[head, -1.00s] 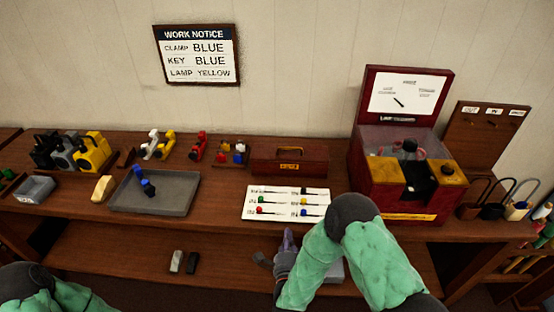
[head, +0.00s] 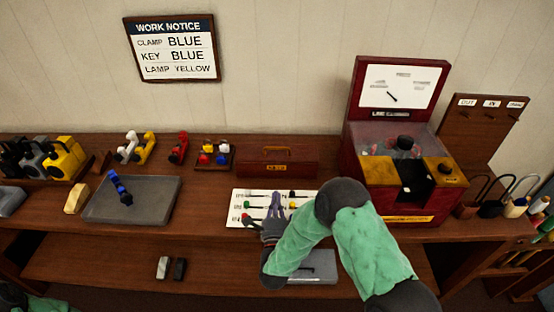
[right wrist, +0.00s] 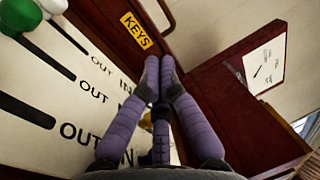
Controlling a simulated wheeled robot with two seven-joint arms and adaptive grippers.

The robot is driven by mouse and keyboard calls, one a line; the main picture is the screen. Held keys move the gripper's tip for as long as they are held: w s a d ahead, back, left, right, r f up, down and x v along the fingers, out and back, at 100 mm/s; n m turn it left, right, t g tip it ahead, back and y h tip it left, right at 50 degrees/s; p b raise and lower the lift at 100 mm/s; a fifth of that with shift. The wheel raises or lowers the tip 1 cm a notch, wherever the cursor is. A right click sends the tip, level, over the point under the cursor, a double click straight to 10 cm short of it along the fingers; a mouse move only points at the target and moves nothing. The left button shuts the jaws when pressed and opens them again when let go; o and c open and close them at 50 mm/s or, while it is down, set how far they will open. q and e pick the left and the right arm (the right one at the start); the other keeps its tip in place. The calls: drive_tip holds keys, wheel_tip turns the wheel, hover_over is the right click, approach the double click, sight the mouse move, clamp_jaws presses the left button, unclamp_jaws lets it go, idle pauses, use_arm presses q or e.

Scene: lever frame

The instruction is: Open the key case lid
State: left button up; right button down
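The key case (head: 277,168) is a long reddish-brown wooden box behind the white key board (head: 243,197); its lid looks shut. Its yellow KEYS label (right wrist: 136,30) shows near the top of the right wrist view. My right gripper (head: 277,198) is over the key board, in front of the case. In the right wrist view its purple fingers (right wrist: 159,75) are together with nothing visible between them, just below the label; I cannot tell whether they touch the case. My left gripper is out of view; only part of my left arm shows at the bottom left.
The red box with its raised lid (head: 398,85) stands right of the case. A grey tray (head: 155,208) with blue pieces lies left. The work notice (head: 172,48) reads KEY BLUE.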

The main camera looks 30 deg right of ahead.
sight(277, 160)
drive_tip(key=b+x, duration=0.2)
drive_tip(key=x, duration=1.4)
drive_tip(key=shift+b, duration=0.4)
drive_tip(key=shift+w+r, duration=0.1)
drive_tip(key=shift+w, duration=0.05)
drive_tip(key=shift+w+d+r+g+p, duration=0.15)
drive_tip(key=shift+r+g+p, duration=0.15)
drive_tip(key=shift+p, duration=0.35)
